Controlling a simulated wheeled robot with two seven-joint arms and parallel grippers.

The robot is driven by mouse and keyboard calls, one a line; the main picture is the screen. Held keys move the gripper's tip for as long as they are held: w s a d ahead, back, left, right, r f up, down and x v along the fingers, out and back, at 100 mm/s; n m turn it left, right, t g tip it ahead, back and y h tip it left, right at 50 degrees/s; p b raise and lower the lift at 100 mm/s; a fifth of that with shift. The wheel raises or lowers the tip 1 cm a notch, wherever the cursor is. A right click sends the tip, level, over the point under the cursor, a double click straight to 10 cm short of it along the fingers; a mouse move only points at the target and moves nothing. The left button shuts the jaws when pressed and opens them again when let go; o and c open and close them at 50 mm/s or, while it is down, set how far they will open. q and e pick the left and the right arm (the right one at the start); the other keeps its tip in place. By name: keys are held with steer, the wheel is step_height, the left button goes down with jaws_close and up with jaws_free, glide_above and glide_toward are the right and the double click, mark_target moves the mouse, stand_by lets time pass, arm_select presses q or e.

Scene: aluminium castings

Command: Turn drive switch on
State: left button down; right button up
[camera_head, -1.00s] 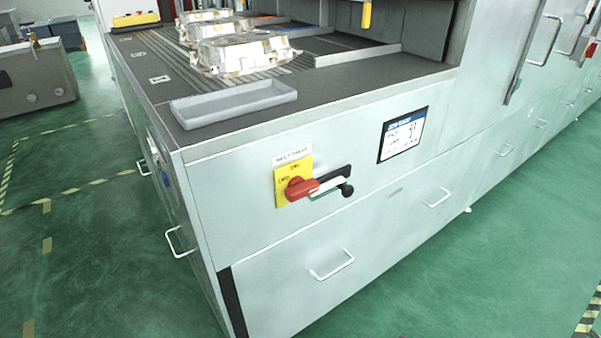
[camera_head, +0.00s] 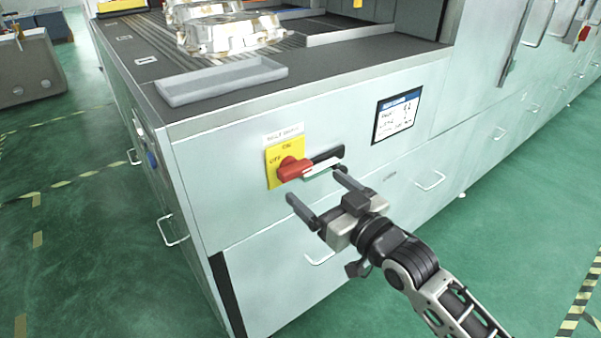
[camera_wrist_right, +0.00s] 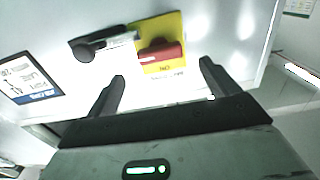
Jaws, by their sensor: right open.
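The drive switch is a red rotary knob (camera_head: 294,168) on a yellow plate (camera_head: 271,179) marked ON at the top and OFF at the left, on the cabinet front. The red grip lies roughly horizontal. A black and silver lever (camera_head: 326,156) sits just right of it. My right gripper (camera_head: 314,185) is open and empty, just below and in front of the knob, its fingers pointing at the panel. In the right wrist view the red knob (camera_wrist_right: 162,54) lies beyond and between the open fingertips, apparently untouched. My left gripper is not in view.
Drawer handles (camera_head: 430,181) stick out of the cabinet front. A grey tray (camera_head: 221,81) and metal castings (camera_head: 228,36) are on the worktop. Green floor in front is clear.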

mark_target(299, 173)
steer(key=x, duration=0.6)
steer(key=shift+w+a, duration=0.15)
steer(key=c, duration=1)
